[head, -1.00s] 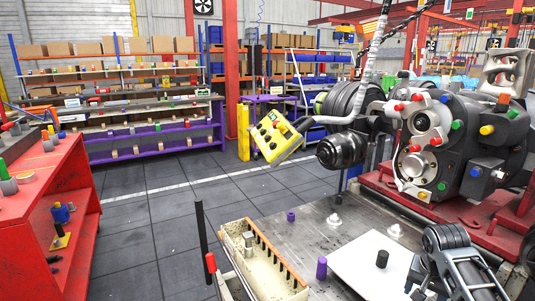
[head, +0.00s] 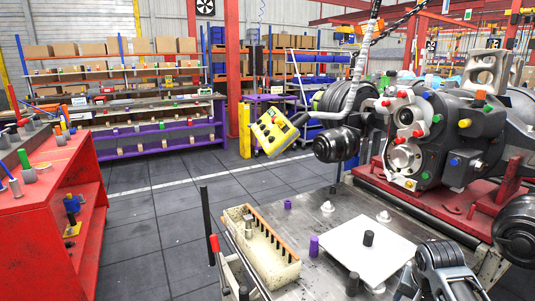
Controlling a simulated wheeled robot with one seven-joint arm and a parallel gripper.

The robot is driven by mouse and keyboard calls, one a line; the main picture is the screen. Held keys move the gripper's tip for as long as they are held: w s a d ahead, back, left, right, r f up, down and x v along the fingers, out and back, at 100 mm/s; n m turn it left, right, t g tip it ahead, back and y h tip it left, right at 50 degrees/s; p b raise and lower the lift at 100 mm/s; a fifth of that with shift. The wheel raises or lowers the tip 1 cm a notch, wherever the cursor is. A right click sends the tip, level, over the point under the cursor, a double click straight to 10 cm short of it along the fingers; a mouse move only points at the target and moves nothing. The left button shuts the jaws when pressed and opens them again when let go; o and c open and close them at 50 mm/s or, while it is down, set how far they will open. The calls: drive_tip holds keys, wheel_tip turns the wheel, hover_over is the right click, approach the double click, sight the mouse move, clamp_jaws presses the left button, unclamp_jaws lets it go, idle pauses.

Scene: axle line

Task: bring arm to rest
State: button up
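The part I take to be my gripper (head: 446,280) is at the bottom right of the head view, a dark ribbed body with pale metal links. It is in front of the metal bench (head: 330,222), and the bottom edge of the view cuts it off. Its fingertips do not show clearly, so I cannot tell whether it is open or shut, and I see nothing clearly held in it. A white plate (head: 345,241) with a dark peg (head: 368,238) lies on the bench left of it.
A large dark axle assembly (head: 440,140) on a red base stands at the right. A cream bin (head: 283,273) and a purple cylinder (head: 314,246) are on the bench. A red workbench (head: 75,165) is at left. A yellow control pendant (head: 272,133) hangs mid-view. Dark floor between is clear.

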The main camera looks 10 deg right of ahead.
drive_tip(key=s+a+f+n+t+y, duration=0.1)
drive_tip(key=s+a+f+t, duration=0.2)
drive_tip(key=a, duration=0.5)
drive_tip(key=s+a+f+n+y, duration=0.1)
drive_tip(key=s+a+f, duration=0.3)
drive_tip(key=a, duration=0.3)
drive_tip(key=s+a+t, duration=0.3)
drive_tip(key=s+a, duration=0.4)
drive_tip(key=s, duration=0.3)
drive_tip(key=s+a+r+n+t, duration=0.1)
drive_tip(key=s+r, duration=0.2)
drive_tip(key=s, duration=0.5)
drive_tip(key=s+r+n+t, duration=0.1)
drive_tip(key=s+r+t, duration=0.15)
drive_tip(key=s, duration=0.55)
drive_tip(key=s+d+r+n+t, duration=0.1)
drive_tip(key=s+r+n, duration=0.1)
drive_tip(key=s+r, duration=0.4)
drive_tip(key=s+d+r+n+t, duration=0.1)
drive_tip(key=s+d+r+n, duration=0.1)
drive_tip(key=s+r, duration=0.4)
wheel_tip(320, 180, up, 5)
drive_tip(key=shift+f+n+b, duration=0.1)
drive_tip(key=shift+n+b, duration=0.2)
drive_tip(key=shift+d+t, duration=0.1)
drive_tip(key=shift+t, duration=0.15)
